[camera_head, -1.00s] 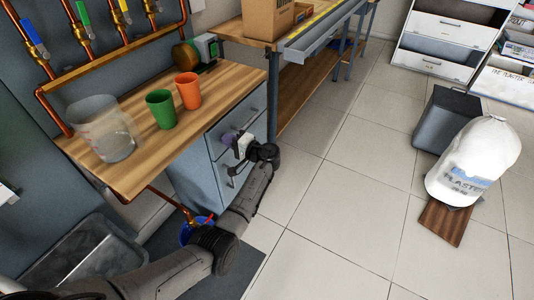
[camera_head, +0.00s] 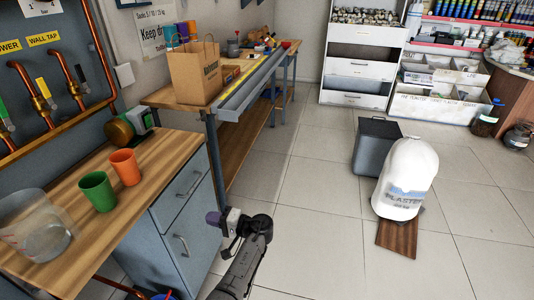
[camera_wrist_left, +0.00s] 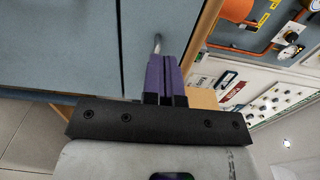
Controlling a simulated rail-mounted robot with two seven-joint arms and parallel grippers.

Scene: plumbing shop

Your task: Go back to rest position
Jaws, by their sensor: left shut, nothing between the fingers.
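My left gripper (camera_head: 213,218) is in front of the grey drawer cabinet (camera_head: 172,245), beside its right edge in the head view. In the left wrist view its purple fingers (camera_wrist_left: 163,78) are together with nothing between them. A metal drawer handle (camera_wrist_left: 157,44) shows just beyond the fingertips; I cannot tell whether they touch it. My right gripper is in no view.
A wooden counter (camera_head: 150,165) holds a green cup (camera_head: 97,191), an orange cup (camera_head: 125,167) and a clear container (camera_head: 36,230). A plaster sack (camera_head: 405,180) stands on a brown board (camera_head: 397,239) beside a dark grey bin (camera_head: 376,146). The tiled floor (camera_head: 310,215) between is clear.

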